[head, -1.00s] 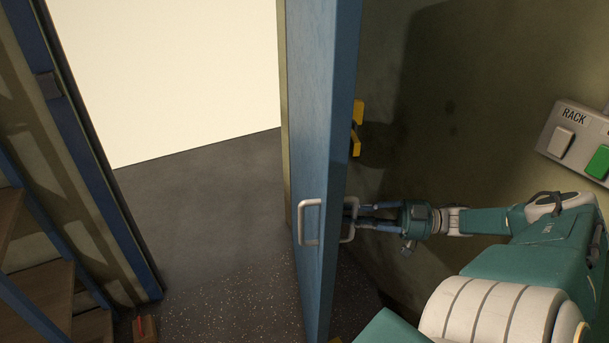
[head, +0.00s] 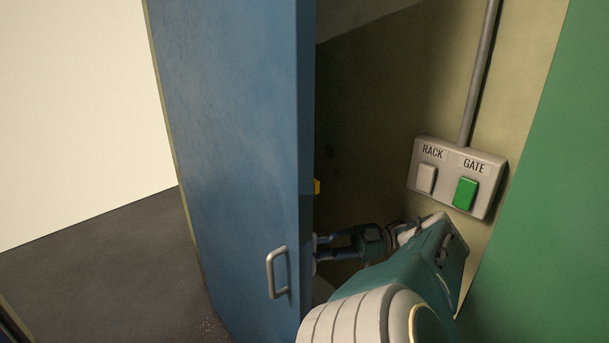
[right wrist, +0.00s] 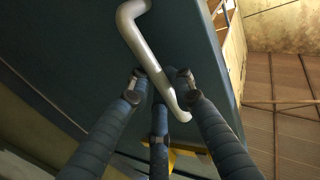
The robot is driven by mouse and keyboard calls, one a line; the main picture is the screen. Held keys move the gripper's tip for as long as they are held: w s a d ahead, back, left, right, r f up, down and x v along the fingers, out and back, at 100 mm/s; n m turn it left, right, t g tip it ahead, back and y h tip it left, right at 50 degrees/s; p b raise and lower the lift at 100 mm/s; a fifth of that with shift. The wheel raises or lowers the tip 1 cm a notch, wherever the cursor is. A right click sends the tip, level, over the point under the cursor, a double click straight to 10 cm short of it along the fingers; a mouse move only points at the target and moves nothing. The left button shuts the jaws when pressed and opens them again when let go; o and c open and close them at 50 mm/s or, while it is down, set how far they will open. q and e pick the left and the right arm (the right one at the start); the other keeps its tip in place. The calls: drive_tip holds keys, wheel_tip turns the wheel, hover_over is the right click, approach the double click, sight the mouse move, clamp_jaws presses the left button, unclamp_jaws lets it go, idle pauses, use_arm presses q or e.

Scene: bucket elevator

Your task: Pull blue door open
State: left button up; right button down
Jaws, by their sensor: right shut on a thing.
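The blue door (head: 225,130) stands ajar in the head view, with its broad face and right edge showing. A grey handle (head: 277,272) is on the face toward me. My right gripper (head: 323,247) is at the door's right edge, reaching behind it, so its fingertips are partly hidden. In the right wrist view, the gripper (right wrist: 160,84) has its fingers around a silver bar handle (right wrist: 135,32) on the door's other face (right wrist: 75,45), and is shut on it. My left gripper is not in view.
A wall box (head: 455,200) right of the door carries a white RACK button (head: 427,179) and a green GATE button (head: 466,193). A green surface (head: 545,230) fills the right side. Dark floor (head: 100,270) lies open at the left. A yellow piece (head: 317,187) shows behind the door edge.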

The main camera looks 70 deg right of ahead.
drive_tip(key=shift+a+f, duration=0.1)
drive_tip(key=c, duration=2)
unclamp_jaws()
drive_tip(key=o, duration=0.4)
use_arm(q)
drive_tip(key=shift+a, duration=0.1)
